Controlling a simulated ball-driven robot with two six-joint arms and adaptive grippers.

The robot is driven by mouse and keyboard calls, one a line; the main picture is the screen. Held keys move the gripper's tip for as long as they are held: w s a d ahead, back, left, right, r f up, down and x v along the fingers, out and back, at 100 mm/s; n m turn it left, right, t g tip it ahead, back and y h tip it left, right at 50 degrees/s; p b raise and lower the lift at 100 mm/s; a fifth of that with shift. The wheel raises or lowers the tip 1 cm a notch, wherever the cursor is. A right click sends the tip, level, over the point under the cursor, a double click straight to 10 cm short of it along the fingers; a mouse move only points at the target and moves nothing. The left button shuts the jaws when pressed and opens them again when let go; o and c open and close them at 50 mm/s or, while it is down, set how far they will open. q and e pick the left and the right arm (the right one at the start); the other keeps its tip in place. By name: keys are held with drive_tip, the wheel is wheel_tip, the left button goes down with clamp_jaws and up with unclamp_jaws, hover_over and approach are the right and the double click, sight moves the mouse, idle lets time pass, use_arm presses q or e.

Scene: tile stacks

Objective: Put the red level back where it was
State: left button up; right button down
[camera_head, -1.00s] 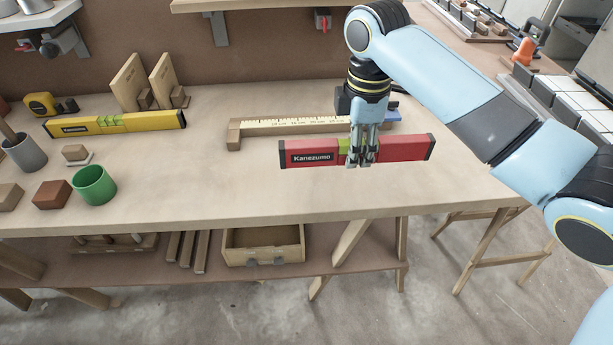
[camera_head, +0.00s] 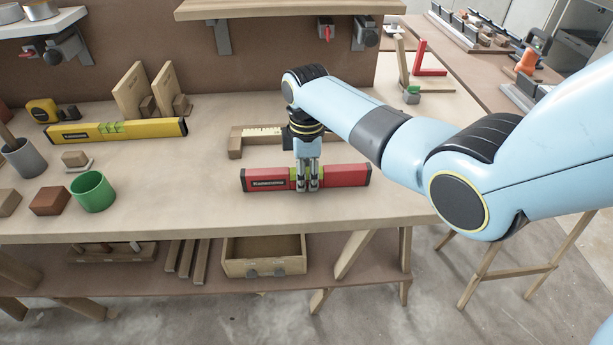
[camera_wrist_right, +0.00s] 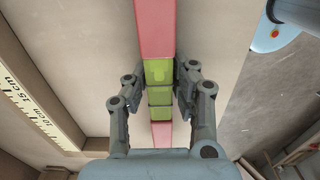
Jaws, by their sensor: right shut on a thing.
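The red level (camera_head: 345,176) has black end caps and a green middle, and lies lengthwise left to right over the front part of the workbench (camera_head: 190,205). My right gripper (camera_head: 308,188) points down and is shut on the level's green middle. In the right wrist view, the red level (camera_wrist_right: 155,30) runs between the two fingers of the right gripper (camera_wrist_right: 158,92), one on each side of its green part. I cannot tell whether the level touches the bench top. My left gripper is not in view.
A wooden ruler holder (camera_head: 235,146) lies behind the level, partly hidden by my arm. A yellow level (camera_head: 150,129), a green cup (camera_head: 92,191) and a brown block (camera_head: 50,198) stand at the left. The bench between cup and red level is clear.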

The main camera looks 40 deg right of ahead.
sight(307, 170)
drive_tip(key=shift+f, duration=0.15)
drive_tip(key=c, duration=1.1)
unclamp_jaws()
drive_tip(key=shift+r, duration=0.5)
wheel_tip(307, 170, up, 11)
drive_tip(key=p, duration=0.1)
drive_tip(key=shift+r, duration=0.15)
drive_tip(key=shift+s, duration=0.1)
